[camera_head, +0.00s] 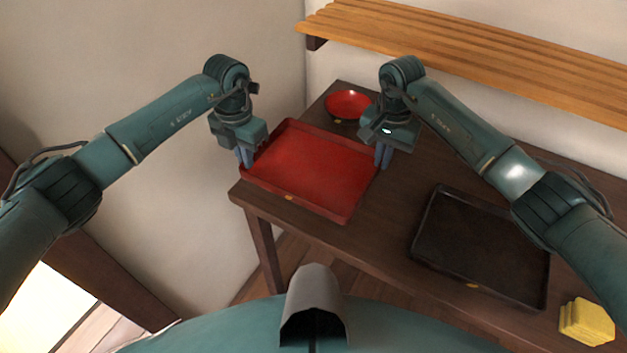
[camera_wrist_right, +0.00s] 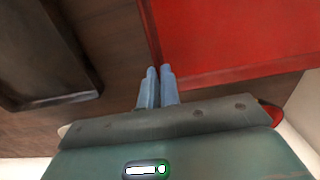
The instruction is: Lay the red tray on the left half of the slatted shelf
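The red tray (camera_head: 312,171) is a shallow rectangle at the left end of the dark table. Its right part also shows in the right wrist view (camera_wrist_right: 235,40). My left gripper (camera_head: 245,158) is shut on the tray's left rim. My right gripper (camera_head: 383,156) is shut on the right rim; in the right wrist view its fingers (camera_wrist_right: 160,72) are close together at the rim. I cannot tell whether the tray rests on the table or is slightly raised. The slatted wooden shelf (camera_head: 450,42) is on the back wall, above the table, and its visible top is empty.
A red bowl (camera_head: 348,104) stands on the table (camera_head: 392,222) behind the tray. A black tray (camera_head: 482,245) lies to the right, with a stack of yellow things (camera_head: 586,322) at the front right. A plain wall is close at the left.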

